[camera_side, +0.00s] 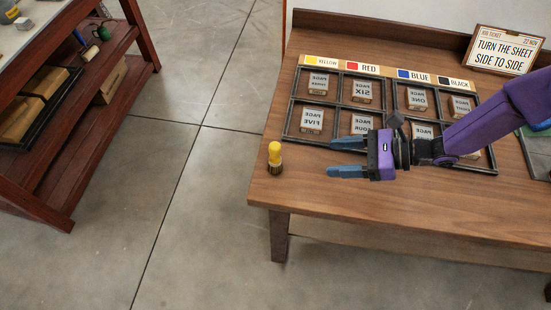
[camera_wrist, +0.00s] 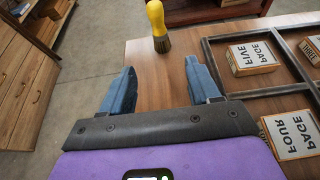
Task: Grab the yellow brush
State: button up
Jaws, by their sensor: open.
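The yellow brush (camera_side: 275,155) stands upright near the left front corner of the wooden table, its dark bristles down and its yellow handle up. My gripper (camera_side: 345,157) has blue fingers and a purple body. It is to the right of the brush and points toward it, with a clear gap between. The fingers (camera_wrist: 162,88) are spread apart with nothing between them.
A dark frame (camera_side: 327,137) with several page blocks, such as PAGE FIVE (camera_wrist: 252,56), lies beside my gripper. Colour labels (camera_side: 361,68) line the back. A sign (camera_side: 503,50) stands at the back right. The table (camera_side: 350,210) is bare in front. A shelf unit (camera_side: 95,125) stands at left.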

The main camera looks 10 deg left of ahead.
aim_at(275, 160)
jog(key=x, duration=1.5)
jog(key=shift+a, duration=0.25)
jog(key=shift+r, duration=0.1)
jog(key=c, duration=1.1)
